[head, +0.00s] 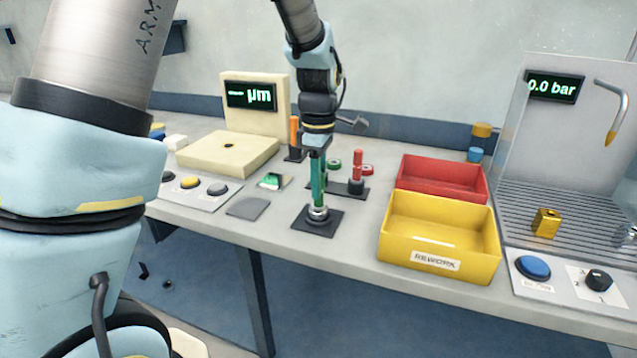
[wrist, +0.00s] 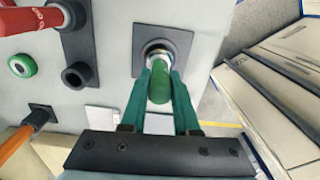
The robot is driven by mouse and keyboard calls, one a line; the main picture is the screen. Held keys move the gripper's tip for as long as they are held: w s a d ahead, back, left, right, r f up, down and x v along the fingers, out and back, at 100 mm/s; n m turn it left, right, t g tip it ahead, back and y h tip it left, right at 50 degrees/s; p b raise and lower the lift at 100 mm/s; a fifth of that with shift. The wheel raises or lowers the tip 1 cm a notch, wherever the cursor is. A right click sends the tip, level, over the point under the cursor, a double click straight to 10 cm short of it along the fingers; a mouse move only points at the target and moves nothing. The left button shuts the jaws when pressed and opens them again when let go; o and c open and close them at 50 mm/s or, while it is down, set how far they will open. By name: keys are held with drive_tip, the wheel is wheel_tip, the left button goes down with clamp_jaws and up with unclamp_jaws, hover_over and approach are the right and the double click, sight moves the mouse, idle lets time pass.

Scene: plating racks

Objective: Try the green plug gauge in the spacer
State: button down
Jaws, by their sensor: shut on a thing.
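The spacer (head: 318,213) is a small silver ring on a dark square pad (head: 330,226) near the bench's front edge. It also shows in the wrist view (wrist: 157,51). My gripper (head: 317,190) points straight down over it, its teal fingers shut on the green plug gauge. The gauge's green handle (wrist: 159,88) shows between the fingers in the wrist view. The gauge stands upright, in line with the spacer. Its lower end meets the spacer's top, and the fingers hide how deep it sits in the bore.
An orange-handled tool (head: 294,135) stands behind left. Yellow (head: 440,240) and red (head: 445,176) bins stand right. A grey plate (head: 248,208) lies left.

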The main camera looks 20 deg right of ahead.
drive_tip(key=shift+r, duration=0.15)
drive_tip(key=shift+r+p, duration=3.45)
drive_tip(key=shift+r, duration=0.25)
drive_tip(key=shift+w, duration=0.1)
